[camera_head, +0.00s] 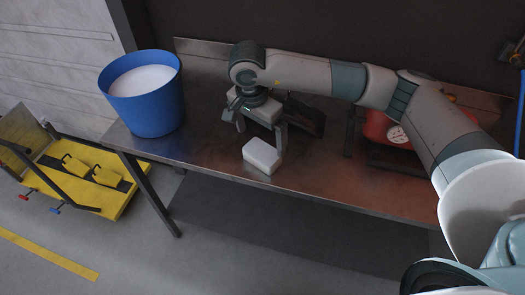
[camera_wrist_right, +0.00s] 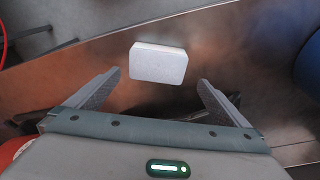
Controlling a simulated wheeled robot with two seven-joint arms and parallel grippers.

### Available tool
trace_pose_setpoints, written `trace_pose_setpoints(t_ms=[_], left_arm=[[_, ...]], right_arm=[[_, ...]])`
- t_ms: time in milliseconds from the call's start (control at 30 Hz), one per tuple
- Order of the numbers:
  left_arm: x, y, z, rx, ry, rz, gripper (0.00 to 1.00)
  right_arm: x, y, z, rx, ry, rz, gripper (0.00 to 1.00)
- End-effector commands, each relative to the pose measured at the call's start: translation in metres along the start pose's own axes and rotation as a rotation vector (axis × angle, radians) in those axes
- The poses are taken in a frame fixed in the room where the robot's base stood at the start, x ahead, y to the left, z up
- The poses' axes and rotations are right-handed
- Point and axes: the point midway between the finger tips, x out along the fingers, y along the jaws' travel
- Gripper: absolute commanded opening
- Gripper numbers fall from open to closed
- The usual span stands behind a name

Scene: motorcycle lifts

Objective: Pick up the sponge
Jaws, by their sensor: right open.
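The sponge (camera_head: 262,156) is a small white block lying flat near the front edge of the metal table (camera_head: 330,185). In the right wrist view the sponge (camera_wrist_right: 158,63) sits ahead of the fingertips, roughly centred between them. My right gripper (camera_head: 262,127) is open and empty, above the table just behind the sponge, not visibly touching it. In the right wrist view its two fingers (camera_wrist_right: 157,88) are spread wide. My left gripper is not seen.
A blue bucket (camera_head: 151,113) with white contents stands at the table's left end. A red object with a dial (camera_head: 378,127) sits at the right under my arm. A dark item (camera_head: 305,118) lies beside my gripper. A yellow lift (camera_head: 92,180) is on the floor at left.

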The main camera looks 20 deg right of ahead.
Motion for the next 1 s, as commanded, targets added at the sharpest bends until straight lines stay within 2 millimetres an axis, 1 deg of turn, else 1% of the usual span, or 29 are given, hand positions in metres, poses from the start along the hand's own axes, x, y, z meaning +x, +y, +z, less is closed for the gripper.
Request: trace_pose_setpoints(t_ms=[33, 200, 500, 667, 867, 1000], left_arm=[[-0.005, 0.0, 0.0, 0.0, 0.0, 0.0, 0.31], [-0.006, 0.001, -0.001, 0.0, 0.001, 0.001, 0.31], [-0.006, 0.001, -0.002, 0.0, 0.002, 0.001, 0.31], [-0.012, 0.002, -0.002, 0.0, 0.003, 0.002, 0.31], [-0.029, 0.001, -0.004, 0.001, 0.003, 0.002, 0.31], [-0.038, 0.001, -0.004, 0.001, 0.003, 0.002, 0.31]], right_arm=[[0.004, 0.001, 0.0, 0.001, -0.001, 0.004, 1.0], [0.015, 0.0, 0.0, 0.0, 0.0, 0.0, 1.0], [0.016, 0.0, 0.0, 0.0, 0.0, 0.0, 1.0], [0.019, 0.002, 0.001, 0.0, 0.0, 0.002, 1.0], [0.036, 0.006, 0.006, 0.0, -0.001, 0.005, 1.0], [0.053, 0.007, 0.007, 0.002, -0.001, 0.004, 1.0]])
